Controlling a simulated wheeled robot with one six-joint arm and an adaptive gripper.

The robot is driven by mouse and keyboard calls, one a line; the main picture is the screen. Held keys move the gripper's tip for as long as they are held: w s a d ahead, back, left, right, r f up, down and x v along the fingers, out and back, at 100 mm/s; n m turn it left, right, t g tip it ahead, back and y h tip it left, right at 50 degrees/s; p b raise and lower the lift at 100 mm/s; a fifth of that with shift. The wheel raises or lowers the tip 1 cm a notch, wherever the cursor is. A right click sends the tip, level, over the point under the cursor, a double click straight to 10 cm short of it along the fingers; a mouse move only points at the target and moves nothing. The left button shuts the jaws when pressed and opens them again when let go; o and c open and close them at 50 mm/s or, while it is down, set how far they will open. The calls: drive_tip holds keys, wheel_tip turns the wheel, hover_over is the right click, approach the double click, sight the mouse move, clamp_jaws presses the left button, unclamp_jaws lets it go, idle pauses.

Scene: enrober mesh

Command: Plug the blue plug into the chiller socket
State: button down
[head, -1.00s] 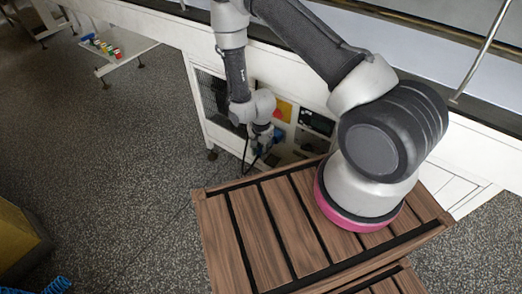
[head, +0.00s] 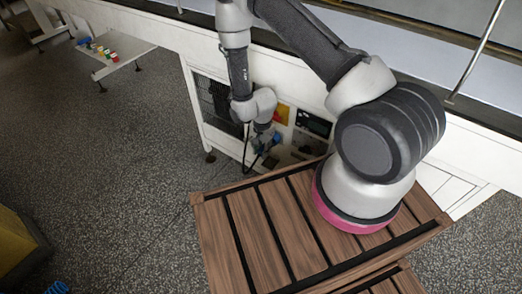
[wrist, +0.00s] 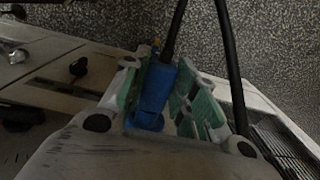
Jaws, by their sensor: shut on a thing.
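The blue plug (wrist: 152,94) sits between the green-padded fingers of my gripper (wrist: 164,76) in the wrist view. My gripper is shut on it. A black cable runs from the plug to the top edge of that view. In the head view my gripper (head: 262,142) is low in front of the white machine's equipment bay, with the black cable looping below it. A small patch of blue shows beside it there, too small to tell what it is. I cannot make out the chiller socket in either view; my wrist covers part of the bay.
The white machine frame (head: 200,112) has a dark mesh panel at left and a yellow panel (head: 281,113) beside my wrist. A wooden slatted top (head: 265,225) lies in front. A low stand with coloured items (head: 98,48) is at far left. Open speckled floor lies left.

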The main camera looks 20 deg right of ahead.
drive_tip(key=shift+w+d, duration=0.45)
drive_tip(key=shift+d, duration=0.15)
drive_tip(key=c, duration=1.1)
unclamp_jaws()
drive_tip(key=shift+o, duration=0.2)
wheel_tip(320, 180, up, 12)
